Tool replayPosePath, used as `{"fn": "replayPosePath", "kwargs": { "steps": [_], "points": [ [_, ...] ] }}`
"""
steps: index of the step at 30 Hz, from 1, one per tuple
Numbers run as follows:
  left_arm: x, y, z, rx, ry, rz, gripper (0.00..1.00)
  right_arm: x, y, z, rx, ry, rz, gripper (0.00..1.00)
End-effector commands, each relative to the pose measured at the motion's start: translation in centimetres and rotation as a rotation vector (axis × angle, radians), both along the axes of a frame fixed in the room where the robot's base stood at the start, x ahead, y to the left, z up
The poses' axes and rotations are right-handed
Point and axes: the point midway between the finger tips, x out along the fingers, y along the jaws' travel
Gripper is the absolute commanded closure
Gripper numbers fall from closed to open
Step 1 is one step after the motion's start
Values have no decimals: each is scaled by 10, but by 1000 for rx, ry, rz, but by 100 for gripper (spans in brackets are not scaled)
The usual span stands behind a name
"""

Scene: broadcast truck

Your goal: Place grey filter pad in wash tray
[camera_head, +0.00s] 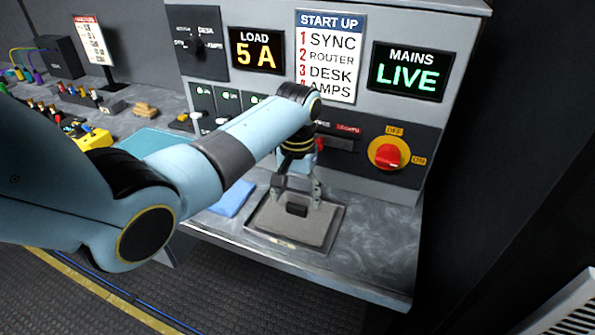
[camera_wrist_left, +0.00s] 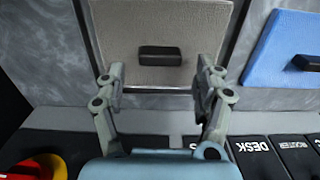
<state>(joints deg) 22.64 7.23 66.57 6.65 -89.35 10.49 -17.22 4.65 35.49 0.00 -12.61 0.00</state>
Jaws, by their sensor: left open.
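The grey filter pad (camera_head: 318,225) lies flat in a shallow dark-rimmed tray (camera_head: 262,238) on the counter; the small label on the tray's front rim is too small to read. A black handle (camera_head: 297,209) stands up from the pad's middle. In the wrist view the pad (camera_wrist_left: 160,20) and its handle (camera_wrist_left: 160,56) show, with the tray rim (camera_wrist_left: 93,45) at the side. My left gripper (camera_head: 296,194) is open and empty just above the pad, its fingers (camera_wrist_left: 161,76) spread wider than the handle and not touching it. My right gripper is out of view.
A blue pad (camera_head: 232,198) with a black handle (camera_wrist_left: 307,62) lies beside the tray. A teal surface (camera_head: 150,142) shows partly behind my arm. The console with a red knob (camera_head: 389,155) rises close behind. Bare counter (camera_head: 378,240) lies right of the tray.

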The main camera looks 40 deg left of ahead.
Motion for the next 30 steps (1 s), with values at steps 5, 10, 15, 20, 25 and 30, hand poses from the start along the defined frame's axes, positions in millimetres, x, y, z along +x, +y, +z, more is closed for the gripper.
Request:
{"fn": "replayPosePath", "kwargs": {
  "steps": [5, 10, 15, 20, 25, 30],
  "points": [
    [2, 0, 43, 1, -6, 1, 30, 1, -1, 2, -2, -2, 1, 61],
    [1, 0, 72, 0, -3, 0, 30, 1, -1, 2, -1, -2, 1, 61],
    [1, 0, 85, -1, -1, 0, 30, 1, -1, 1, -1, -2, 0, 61],
    [0, 0, 87, 0, 1, 0, 30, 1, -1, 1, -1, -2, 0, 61],
    [0, 0, 87, 0, 0, 1, 30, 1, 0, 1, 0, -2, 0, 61],
    [1, 0, 87, 0, 0, 1, 30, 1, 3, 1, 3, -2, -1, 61]
  ]
}}
